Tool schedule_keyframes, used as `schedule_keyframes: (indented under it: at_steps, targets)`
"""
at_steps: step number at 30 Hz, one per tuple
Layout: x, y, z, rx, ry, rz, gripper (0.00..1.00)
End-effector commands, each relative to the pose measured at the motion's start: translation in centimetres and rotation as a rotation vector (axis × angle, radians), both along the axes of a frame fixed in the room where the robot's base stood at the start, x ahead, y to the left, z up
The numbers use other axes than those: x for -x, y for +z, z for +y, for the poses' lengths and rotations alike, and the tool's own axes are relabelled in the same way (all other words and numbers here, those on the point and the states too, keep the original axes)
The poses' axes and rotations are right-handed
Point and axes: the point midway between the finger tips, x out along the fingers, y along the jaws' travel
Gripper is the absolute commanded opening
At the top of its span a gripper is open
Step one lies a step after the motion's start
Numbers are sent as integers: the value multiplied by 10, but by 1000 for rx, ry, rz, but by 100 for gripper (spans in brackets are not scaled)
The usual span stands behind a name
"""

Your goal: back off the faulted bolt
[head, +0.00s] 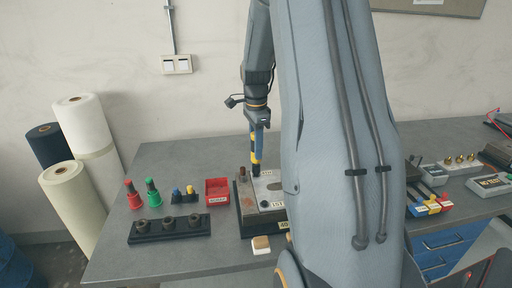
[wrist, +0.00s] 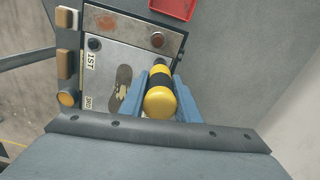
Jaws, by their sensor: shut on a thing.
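My gripper (head: 259,143) is shut on a yellow-and-black banded tool (head: 254,155), held upright. In the wrist view the tool (wrist: 160,97) stands between the two blue fingers of my gripper (wrist: 160,103). Its lower end is over a corner of the metal plate (head: 263,186); whether it sits on a bolt there is hidden. In the wrist view the plate (wrist: 122,57) bears a dark bolt head (wrist: 94,44) beside a "1ST" label, a reddish-brown bolt head (wrist: 157,40), a rusty patch and an insole-shaped mark (wrist: 121,84).
A red tray (head: 217,191), red bottle (head: 133,195), green bottle (head: 153,193) and black holder (head: 168,228) stand left of the plate. A small wood-topped block (head: 261,244) lies in front. Labelled boxes stand at the right. My arm hides the middle of the bench (head: 110,255).

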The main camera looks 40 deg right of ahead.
Motion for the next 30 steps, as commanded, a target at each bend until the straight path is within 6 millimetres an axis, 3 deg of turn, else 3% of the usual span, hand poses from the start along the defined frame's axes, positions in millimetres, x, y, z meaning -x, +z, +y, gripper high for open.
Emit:
schedule_keyframes:
  at_steps: [30]
  targets:
    - [0, -5, 0, 0, 0, -1, 2]
